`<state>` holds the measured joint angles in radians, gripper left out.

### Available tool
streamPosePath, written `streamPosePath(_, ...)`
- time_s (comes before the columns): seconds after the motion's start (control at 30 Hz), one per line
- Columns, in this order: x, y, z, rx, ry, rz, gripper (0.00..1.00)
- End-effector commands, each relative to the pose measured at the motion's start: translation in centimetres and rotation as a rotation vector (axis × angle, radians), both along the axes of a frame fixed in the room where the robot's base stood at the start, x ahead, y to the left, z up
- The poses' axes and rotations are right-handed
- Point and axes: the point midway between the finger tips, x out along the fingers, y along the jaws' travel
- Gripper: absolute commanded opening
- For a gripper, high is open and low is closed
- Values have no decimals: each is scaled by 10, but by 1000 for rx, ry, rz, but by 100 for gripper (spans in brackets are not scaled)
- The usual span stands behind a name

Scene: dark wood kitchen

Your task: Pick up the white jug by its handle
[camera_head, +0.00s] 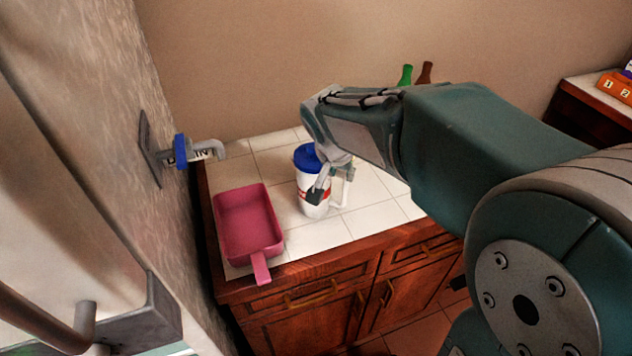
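The white jug (308,182) stands upright on the white tiled counter. It has a blue lid and a dark and red marking on its side. Its pale handle (343,190) is on its right side. My gripper (327,185) points down at the jug's right side, by the handle, and overlaps the jug in the picture. The fingers partly hide the jug and the top of the handle. I cannot tell whether the fingers touch the handle or are closed around it.
A pink pan (247,222) lies left of the jug, its handle toward the counter's front edge. A wall fixture with a blue ring (180,151) juts out at the left. A green bottle (405,76) and a brown bottle (424,74) stand behind my arm. Bare tiles (330,232) lie in front of the jug.

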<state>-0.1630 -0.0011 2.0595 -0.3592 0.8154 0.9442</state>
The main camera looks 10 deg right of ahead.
Motion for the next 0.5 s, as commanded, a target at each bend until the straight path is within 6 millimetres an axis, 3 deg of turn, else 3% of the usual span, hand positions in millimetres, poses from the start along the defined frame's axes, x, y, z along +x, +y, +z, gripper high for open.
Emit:
streamPosePath(0.1,6,-5,-21,0,6,-2,37)
streamPosePath(0.37,14,-10,-43,-1,4,1,37)
streamPosePath(0.5,20,-15,-63,-1,7,0,37)
